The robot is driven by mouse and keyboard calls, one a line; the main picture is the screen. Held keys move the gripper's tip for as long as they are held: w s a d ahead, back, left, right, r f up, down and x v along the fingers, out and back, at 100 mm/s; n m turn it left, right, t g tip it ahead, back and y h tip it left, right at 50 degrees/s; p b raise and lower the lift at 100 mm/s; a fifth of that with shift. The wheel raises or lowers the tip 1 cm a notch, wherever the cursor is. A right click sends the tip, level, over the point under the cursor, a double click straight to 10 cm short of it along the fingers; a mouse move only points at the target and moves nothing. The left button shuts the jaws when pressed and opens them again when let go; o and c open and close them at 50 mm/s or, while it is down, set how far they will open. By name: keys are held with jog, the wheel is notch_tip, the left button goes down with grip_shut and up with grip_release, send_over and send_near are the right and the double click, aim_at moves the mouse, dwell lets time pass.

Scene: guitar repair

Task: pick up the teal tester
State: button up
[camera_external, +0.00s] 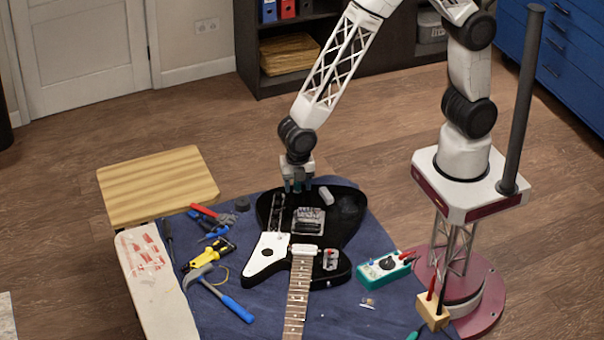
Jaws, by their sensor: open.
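The teal tester (384,266) lies on the blue cloth at the right side of the work table, near my base. It has a pale face with a dark dial, and red and dark plugs or leads (406,256) at its right end. My gripper (298,188) points down over the far end of the black guitar body, to the left of and farther back than the tester. It is open, with nothing seen between the fingers. Whether the fingertips touch the guitar, I cannot tell.
The black electric guitar (340,225) fills the middle of the blue cloth (335,312). A hammer (222,297), yellow tool (212,253) and red-handled pliers (205,211) lie to its left. A wooden block with screwdrivers (433,312) stands right of the tester. Small bits lie just in front of it.

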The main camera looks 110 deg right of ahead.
grip_shut()
jog(key=shift+r, duration=0.15)
dwell(0.4)
jog(key=shift+r, duration=0.8)
jog(key=shift+s+r, duration=0.1)
jog(key=shift+r, duration=0.85)
jog(key=s+r, duration=0.1)
jog(key=s, duration=1.4)
jog(key=shift+s+d, duration=0.25)
jog(key=shift+s, duration=0.15)
jog(key=shift+r, duration=0.15)
jog(key=shift+r, duration=0.35)
jog(key=shift+r, duration=0.35)
